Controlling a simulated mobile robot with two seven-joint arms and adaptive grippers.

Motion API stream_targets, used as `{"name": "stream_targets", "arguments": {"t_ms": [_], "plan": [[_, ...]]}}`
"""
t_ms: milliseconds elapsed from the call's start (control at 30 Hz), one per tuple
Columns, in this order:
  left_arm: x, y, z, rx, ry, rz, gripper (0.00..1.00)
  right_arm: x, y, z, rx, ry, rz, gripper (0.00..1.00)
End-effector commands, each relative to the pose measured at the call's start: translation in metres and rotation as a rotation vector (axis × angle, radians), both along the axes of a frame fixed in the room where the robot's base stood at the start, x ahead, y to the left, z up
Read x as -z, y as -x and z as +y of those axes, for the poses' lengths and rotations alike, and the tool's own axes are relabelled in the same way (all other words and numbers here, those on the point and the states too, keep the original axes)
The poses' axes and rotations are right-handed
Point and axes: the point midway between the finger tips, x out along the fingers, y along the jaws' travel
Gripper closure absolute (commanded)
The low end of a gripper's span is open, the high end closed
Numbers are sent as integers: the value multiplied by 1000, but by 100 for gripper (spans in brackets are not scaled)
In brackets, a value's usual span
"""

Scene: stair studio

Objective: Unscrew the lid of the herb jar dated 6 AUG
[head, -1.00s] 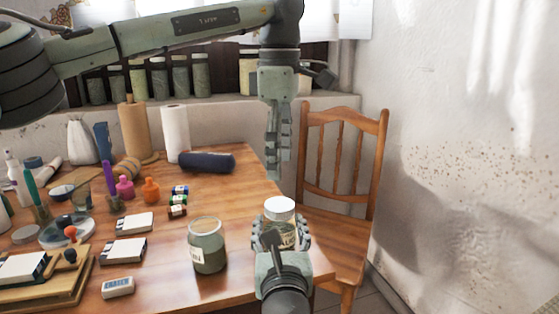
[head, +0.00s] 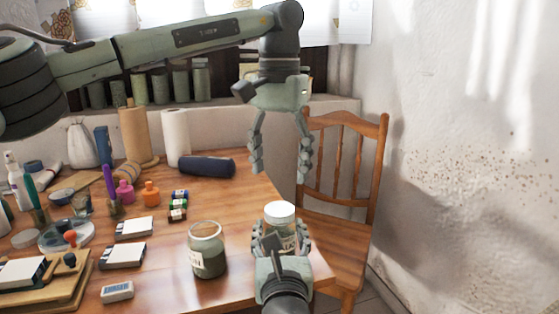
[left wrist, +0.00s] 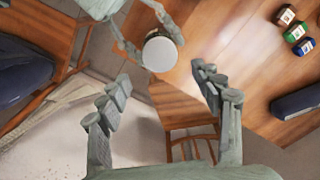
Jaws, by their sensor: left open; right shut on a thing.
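A herb jar (head: 290,243) with a white lid (head: 279,211) stands upright at the table's right corner. My right gripper (head: 280,242) is shut around its body from the front. The lid is on the jar; the date on its label is not readable. My left gripper (head: 281,165) is open and empty, pointing down above the lid with a clear gap. In the left wrist view the white lid (left wrist: 160,54) lies beyond and between the open fingers (left wrist: 160,100). A second jar (head: 207,255), with no lid and dark contents, stands to the left.
A wooden chair (head: 345,180) stands close behind the table's right corner. Stamps, ink bottles, white boxes (head: 123,255) and an eraser box (head: 117,291) fill the left of the table (head: 165,270). A dark blue roll (head: 207,166) lies at the back.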

Motion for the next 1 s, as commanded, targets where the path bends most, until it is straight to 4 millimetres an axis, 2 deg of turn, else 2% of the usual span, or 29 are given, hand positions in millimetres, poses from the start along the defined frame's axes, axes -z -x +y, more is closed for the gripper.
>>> {"name": "stream_targets", "arguments": {"t_ms": [300, 500, 867, 1000], "plan": [[49, 0, 1, -2, 0, 3, 35, 0, 0, 0, 0, 0, 1, 100], [69, 0, 1, -3, 0, 1, 35, 0, 0, 0, 0, 0, 1, 100], [74, 0, 0, -4, 1, 0, 35, 0, 0, 0, 0, 0, 1, 100], [74, 0, 0, -4, 1, 0, 52, 1, 0, 0, 0, 0, 1, 100]]}}
